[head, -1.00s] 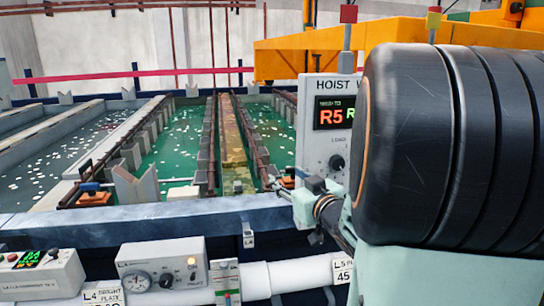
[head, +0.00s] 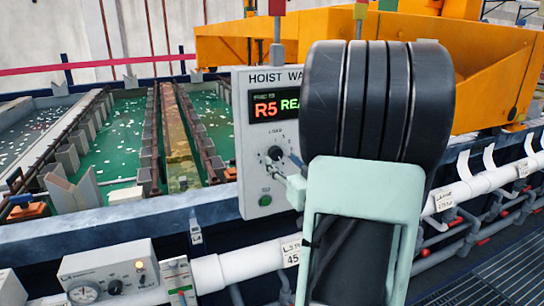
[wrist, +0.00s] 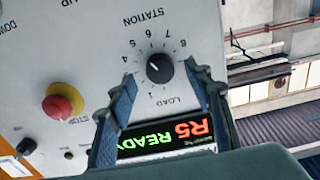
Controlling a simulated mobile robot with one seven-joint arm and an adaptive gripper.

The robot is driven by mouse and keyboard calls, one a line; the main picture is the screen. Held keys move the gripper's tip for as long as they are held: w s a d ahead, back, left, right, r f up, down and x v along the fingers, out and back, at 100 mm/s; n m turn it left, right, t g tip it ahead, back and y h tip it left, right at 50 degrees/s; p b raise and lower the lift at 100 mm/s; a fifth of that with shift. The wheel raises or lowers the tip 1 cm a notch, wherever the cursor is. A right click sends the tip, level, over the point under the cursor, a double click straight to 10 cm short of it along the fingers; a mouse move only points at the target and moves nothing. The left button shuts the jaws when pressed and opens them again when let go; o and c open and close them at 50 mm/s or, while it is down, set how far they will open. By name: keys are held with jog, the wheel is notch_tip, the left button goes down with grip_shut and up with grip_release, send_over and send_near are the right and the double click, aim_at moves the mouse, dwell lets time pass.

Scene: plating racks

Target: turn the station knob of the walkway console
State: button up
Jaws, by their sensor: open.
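The walkway console (head: 247,190) is a light grey panel headed "HOIST WA…", the rest of the heading hidden behind my arm. Its display (head: 265,107) reads "R5" in red and "READY" in green; it also shows in the wrist view (wrist: 160,138). The round black station knob (head: 275,154) sits below the display, inside a ring of numbers. In the wrist view the knob (wrist: 160,68) lies between the tips of my gripper's blue fingers (wrist: 160,74). My gripper is open; I cannot tell whether either finger touches the knob. My arm hides most of the gripper in the head view.
A red stop button on a yellow collar (wrist: 62,103) and small black switches share the panel. A green button (head: 265,200) is below the knob. White pipes (head: 470,190) run along the tank edge. A yellow hoist beam (head: 480,75) stands behind. Grating (head: 500,275) lies at right.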

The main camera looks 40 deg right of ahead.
aim_at(276, 154)
jog(key=shift+x, duration=1.5)
jog(key=shift+c, duration=0.4)
jog(key=c, duration=1.1)
jog(key=shift+m, duration=0.3)
jog(key=shift+a+m, duration=0.1)
jog(key=shift+m, duration=2.4)
jog(key=o, duration=1.2)
